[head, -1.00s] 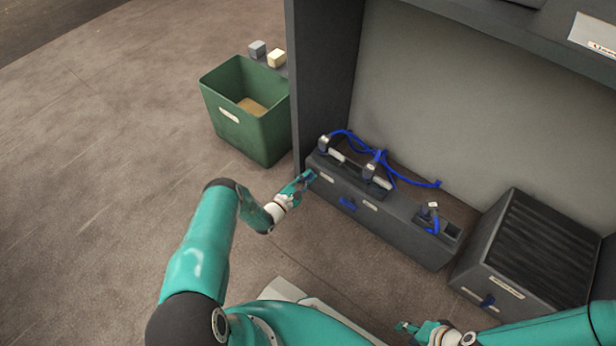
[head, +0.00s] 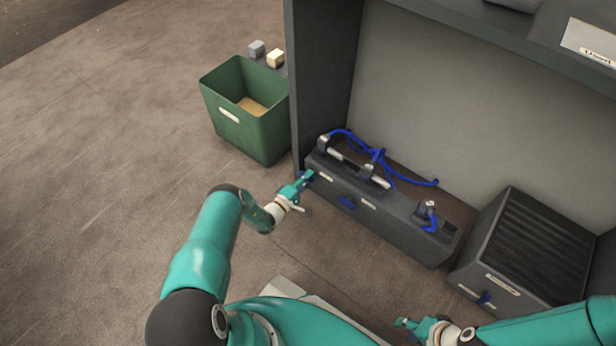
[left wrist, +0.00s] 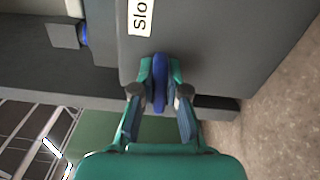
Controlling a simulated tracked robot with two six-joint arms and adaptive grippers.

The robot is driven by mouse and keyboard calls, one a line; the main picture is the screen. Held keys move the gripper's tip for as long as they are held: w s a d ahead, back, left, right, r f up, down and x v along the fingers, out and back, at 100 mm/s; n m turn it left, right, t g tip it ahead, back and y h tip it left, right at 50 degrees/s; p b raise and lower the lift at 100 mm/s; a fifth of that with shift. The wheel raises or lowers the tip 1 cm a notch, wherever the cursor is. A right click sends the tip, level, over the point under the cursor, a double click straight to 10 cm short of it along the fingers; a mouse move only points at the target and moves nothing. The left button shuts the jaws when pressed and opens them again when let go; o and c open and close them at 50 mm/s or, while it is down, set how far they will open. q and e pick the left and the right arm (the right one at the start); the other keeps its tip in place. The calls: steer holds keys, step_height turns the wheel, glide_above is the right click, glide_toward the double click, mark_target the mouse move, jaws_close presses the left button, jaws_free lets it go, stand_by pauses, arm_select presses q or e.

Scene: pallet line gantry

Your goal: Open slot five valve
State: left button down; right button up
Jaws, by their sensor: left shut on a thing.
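My left gripper (head: 306,176) is at the left end of a long dark grey box (head: 405,232), beside the gantry's upright post. In the left wrist view my left gripper (left wrist: 158,80) is shut on a blue valve handle (left wrist: 159,98) on a dark grey face. A white label (left wrist: 140,16) near the handle reads "Slo"; the rest is cut off, so its number does not show. Another blue handle (head: 347,202) is on the front of the long box. My right gripper (head: 403,323) hangs low at the bottom, away from the boxes; its jaws are too small to judge.
A ribbed dark box (head: 535,245) with a small blue handle (head: 485,298) stands at the right. Blue hoses (head: 378,158) lie over the long box. A green bin (head: 250,135) stands left of the post. The floor at left is clear.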

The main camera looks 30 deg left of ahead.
arm_select(q)
steer(key=shift+s+d+f+m, duration=0.1)
steer(key=shift+d+f+m, duration=0.15)
steer(key=shift+m, duration=0.35)
steer(key=shift+d, duration=0.1)
steer(key=c, duration=1.2)
jaws_free()
steer(key=shift+f, duration=0.1)
steer(key=shift+c, duration=0.2)
steer(key=shift+o, duration=0.3)
steer(key=shift+a, duration=0.2)
steer(key=s, duration=1.2)
steer(key=shift+a, duration=0.45)
